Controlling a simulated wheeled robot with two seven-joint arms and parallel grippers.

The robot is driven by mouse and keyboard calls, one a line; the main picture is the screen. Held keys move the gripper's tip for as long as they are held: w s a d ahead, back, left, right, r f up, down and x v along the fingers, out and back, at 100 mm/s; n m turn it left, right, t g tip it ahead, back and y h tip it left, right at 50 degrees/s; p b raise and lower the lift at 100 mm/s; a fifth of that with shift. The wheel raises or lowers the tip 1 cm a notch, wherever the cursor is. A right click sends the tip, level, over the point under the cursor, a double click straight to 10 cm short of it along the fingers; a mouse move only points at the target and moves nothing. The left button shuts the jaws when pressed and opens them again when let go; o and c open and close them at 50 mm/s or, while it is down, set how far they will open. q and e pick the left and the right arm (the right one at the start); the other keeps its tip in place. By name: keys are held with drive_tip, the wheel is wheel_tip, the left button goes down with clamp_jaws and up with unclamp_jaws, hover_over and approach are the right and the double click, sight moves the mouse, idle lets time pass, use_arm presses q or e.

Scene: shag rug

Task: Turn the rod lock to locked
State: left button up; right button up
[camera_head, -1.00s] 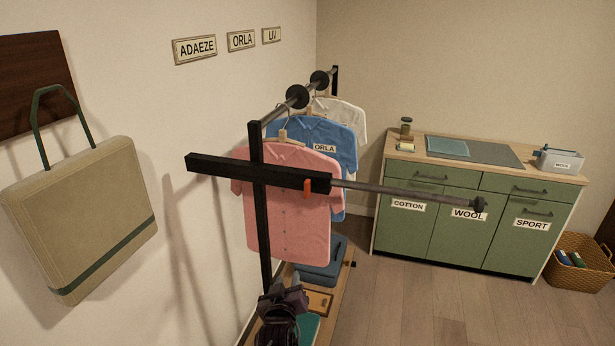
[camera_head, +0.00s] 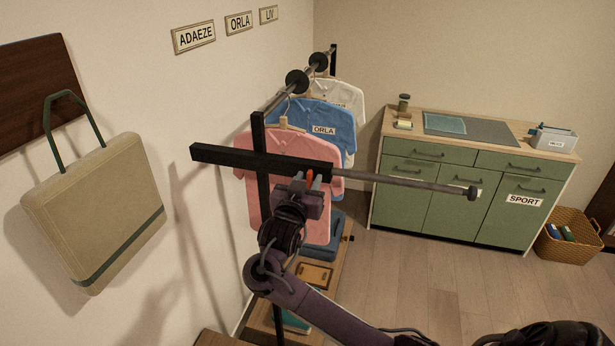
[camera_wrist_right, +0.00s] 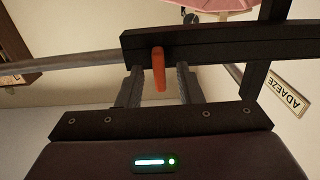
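The rod lock is a small orange-red lever (camera_head: 309,179) on the black crossbar (camera_head: 228,156) of the clothes rack, where a grey rod (camera_head: 405,182) comes out to the right. In the right wrist view the lever (camera_wrist_right: 158,70) points from the bar toward my gripper, across the bar's length. My right gripper (camera_head: 308,184) is just in front of the bar. In the wrist view its two fingers (camera_wrist_right: 158,82) are apart, one on each side of the lever, with gaps between. My left gripper is not in view.
Pink (camera_head: 270,150), blue (camera_head: 327,118) and white shirts hang behind the crossbar. A beige bag (camera_head: 95,215) hangs on the left wall. A green cabinet (camera_head: 430,200) and a wicker basket (camera_head: 570,250) stand at the right. The floor before the cabinet is clear.

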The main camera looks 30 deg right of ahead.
drive_tip(key=shift+d, duration=0.15)
clamp_jaws()
idle(0.4)
drive_tip(key=n, duration=0.4)
drive_tip(key=shift+w+f+n, duration=0.1)
drive_tip(key=shift+n, duration=0.3)
drive_tip(key=n, duration=0.4)
drive_tip(key=shift+a, duration=0.2)
drive_tip(key=n, duration=0.5)
drive_tip(key=shift+w+f, duration=0.1)
drive_tip(key=shift+f, duration=0.05)
drive_tip(key=shift+f+n, duration=0.1)
drive_tip(key=shift+n, duration=2)
